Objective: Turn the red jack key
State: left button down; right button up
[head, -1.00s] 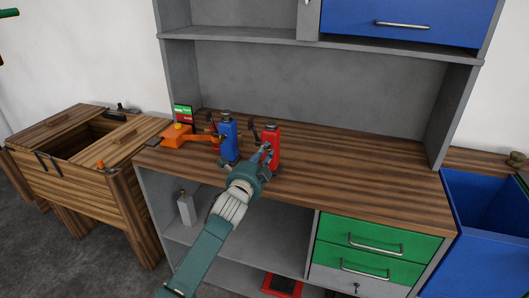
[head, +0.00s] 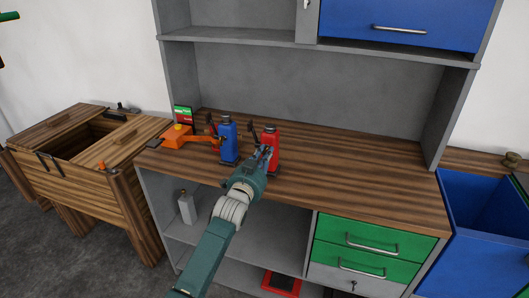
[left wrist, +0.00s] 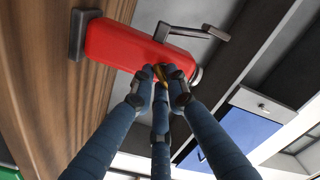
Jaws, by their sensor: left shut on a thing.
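The red jack (head: 270,137) stands on the wooden worktop, to the right of a blue jack (head: 228,140). In the left wrist view the red jack (left wrist: 125,45) fills the upper part, with its grey crank arm beyond it. A small brass-coloured key (left wrist: 159,72) sits at the jack's side. My left gripper (head: 266,153) is at the near side of the red jack. In the left wrist view its blue fingers (left wrist: 160,84) are closed around the key and hide most of it. My right gripper is not in view.
An orange device (head: 183,138) stands left of the blue jack. The worktop (head: 350,175) right of the red jack is clear. Below are green drawers (head: 368,240) and an open shelf with a grey bottle (head: 186,208). A blue bin (head: 480,225) stands at the right.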

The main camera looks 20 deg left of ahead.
pick_arm(q)
jog(key=shift+n+p, duration=0.8)
jog(key=shift+n, duration=2.8)
jog(key=c, duration=1.7)
grip_release()
jog(key=shift+s, duration=0.15)
jog(key=s, duration=1.1)
jog(key=shift+s+a+r, duration=0.1)
jog(key=shift+s+a, duration=0.05)
jog(key=shift+s, duration=0.25)
